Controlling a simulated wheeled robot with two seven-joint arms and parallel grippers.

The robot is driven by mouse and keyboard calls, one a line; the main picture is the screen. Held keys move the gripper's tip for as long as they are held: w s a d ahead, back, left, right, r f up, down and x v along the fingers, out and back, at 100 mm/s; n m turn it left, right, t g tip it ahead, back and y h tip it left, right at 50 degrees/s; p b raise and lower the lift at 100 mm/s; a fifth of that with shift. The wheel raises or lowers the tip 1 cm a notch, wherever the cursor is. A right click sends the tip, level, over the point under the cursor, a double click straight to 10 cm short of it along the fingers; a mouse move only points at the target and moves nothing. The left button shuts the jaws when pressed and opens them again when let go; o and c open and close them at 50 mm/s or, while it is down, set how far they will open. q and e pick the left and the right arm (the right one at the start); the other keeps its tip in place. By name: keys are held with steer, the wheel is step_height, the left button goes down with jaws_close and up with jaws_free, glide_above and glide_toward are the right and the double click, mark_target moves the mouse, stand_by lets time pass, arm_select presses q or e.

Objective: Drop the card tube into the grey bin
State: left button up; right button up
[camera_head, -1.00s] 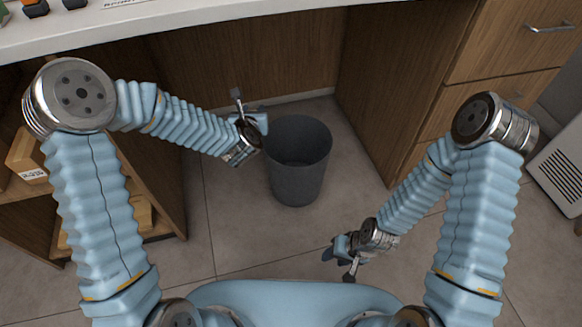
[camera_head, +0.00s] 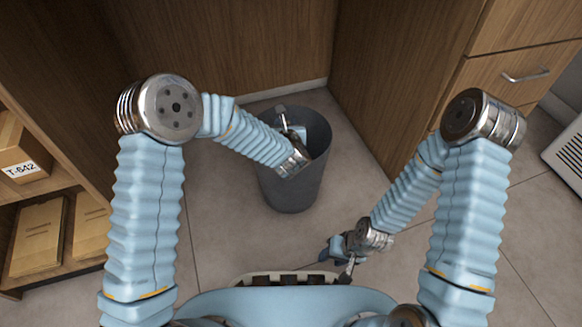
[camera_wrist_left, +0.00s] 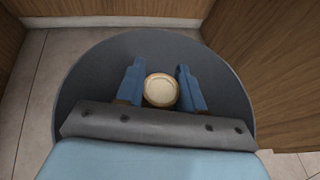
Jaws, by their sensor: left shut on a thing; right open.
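The grey bin (camera_head: 290,190) stands on the floor in front of me, its rim open upward. My left arm reaches over it. My left gripper (camera_head: 292,130) is above the bin's mouth and partly hidden by its own wrist. In the left wrist view the left gripper (camera_wrist_left: 160,88) is shut on the card tube (camera_wrist_left: 161,90), whose pale round end shows between the blue fingers. The bin's rim (camera_wrist_left: 72,85) surrounds the tube and fingers in that view. My right gripper (camera_head: 338,262) is open and low, to the right of the bin and nearer me.
Wooden cabinet panels (camera_head: 225,45) stand behind the bin, with drawers (camera_head: 510,75) at the right. A shelf at the left holds a box labelled T-642 (camera_head: 20,150) and other boxes (camera_head: 38,235). Tiled floor (camera_head: 225,235) is clear around the bin.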

arm_select(q)
steer(key=shift+f, duration=0.65)
steer(key=o, duration=1.1)
steer(key=v, duration=1.3)
steer(key=shift+s+p, duration=0.4)
steer(key=shift+p, duration=0.05)
